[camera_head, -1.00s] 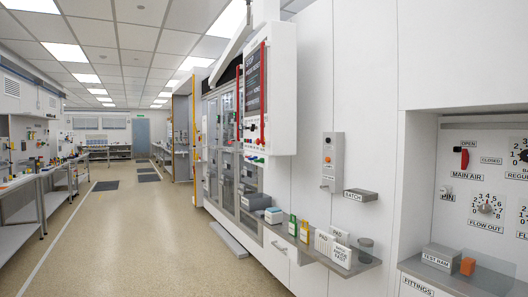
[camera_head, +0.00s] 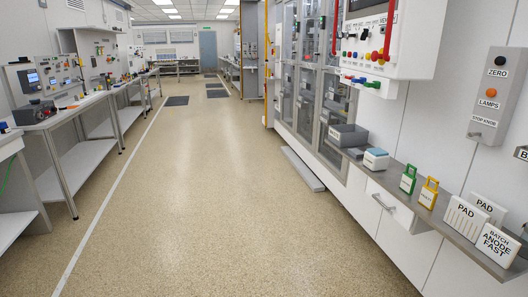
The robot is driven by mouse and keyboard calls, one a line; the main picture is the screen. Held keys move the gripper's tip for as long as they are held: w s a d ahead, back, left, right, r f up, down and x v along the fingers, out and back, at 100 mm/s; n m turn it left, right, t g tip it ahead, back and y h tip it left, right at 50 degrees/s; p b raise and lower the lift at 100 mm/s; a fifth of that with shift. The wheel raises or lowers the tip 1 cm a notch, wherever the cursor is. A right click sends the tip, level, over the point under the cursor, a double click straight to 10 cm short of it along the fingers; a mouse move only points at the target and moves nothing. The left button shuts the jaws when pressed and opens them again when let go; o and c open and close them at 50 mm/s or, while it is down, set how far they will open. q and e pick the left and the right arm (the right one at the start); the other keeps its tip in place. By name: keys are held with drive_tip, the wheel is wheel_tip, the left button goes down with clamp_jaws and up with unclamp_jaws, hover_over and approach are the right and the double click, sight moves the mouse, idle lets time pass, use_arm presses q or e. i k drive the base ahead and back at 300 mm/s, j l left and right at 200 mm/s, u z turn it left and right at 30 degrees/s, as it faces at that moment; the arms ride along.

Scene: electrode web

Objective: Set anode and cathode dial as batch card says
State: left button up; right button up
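The batch card (camera_head: 496,245) stands on the grey shelf at the lower right. Its readable words are "BATCH ANODE FAST"; any further line is not readable. A white control panel (camera_head: 390,40) with several coloured knobs and buttons hangs on the wall at the upper right, partly cut off by the top edge. I cannot tell any anode or cathode dial on it. Neither of my grippers is in view.
A grey shelf (camera_head: 455,228) juts from the right wall, holding pad boxes (camera_head: 465,215), a yellow tag-like block (camera_head: 428,194) and a green one (camera_head: 408,179). A box labelled ZERO and LAMPS (camera_head: 492,95) is on the wall. Benches (camera_head: 65,120) line the left. The aisle floor (camera_head: 220,200) is clear.

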sight(365, 34)
drive_tip(key=i+u, duration=0.1)
drive_tip(key=i, duration=1.95)
drive_tip(key=j, duration=0.1)
